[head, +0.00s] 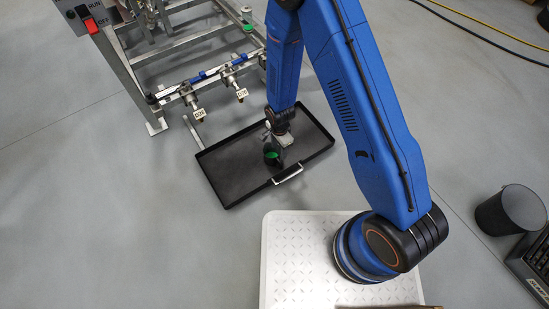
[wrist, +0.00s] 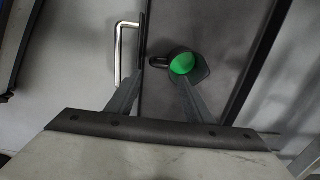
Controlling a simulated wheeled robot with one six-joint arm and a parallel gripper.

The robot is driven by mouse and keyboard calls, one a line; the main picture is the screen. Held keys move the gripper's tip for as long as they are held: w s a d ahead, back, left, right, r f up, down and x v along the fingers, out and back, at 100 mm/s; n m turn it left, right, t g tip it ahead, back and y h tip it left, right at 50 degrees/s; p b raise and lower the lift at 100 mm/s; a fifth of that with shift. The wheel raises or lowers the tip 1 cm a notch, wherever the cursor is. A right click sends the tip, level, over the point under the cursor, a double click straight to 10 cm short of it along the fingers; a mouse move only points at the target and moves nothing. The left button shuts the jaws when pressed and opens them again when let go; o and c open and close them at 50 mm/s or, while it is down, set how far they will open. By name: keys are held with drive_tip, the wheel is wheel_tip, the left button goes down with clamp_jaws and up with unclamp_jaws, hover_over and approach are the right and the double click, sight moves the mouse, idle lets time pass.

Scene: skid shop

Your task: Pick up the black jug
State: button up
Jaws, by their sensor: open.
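The black jug (head: 271,160) has a green top and stands in a shallow black tray (head: 228,172), near the tray's front edge. In the wrist view the jug (wrist: 201,73) shows from above, with its dark handle (wrist: 158,63) pointing left toward the tray's edge. My gripper (head: 279,139) is over the tray, close to the jug and partly covering it. In the wrist view my gripper (wrist: 157,77) is open. Its right finger overlaps the jug's near side; its left finger is by the tray edge. The handle lies between the fingertips in the picture; contact cannot be told.
A metal bar handle (head: 288,174) sticks out from the tray's front. A metal frame with valves (head: 190,97) and a switch box (head: 84,17) stands behind it at left. A dark bin (head: 510,211) stands at right. The grey floor left of the tray is clear.

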sight(278, 166)
wheel_tip(278, 166, down, 16)
drive_tip(key=shift+w, duration=0.1)
idle(0.9)
drive_tip(key=shift+c, duration=0.2)
drive_tip(key=c, duration=0.9)
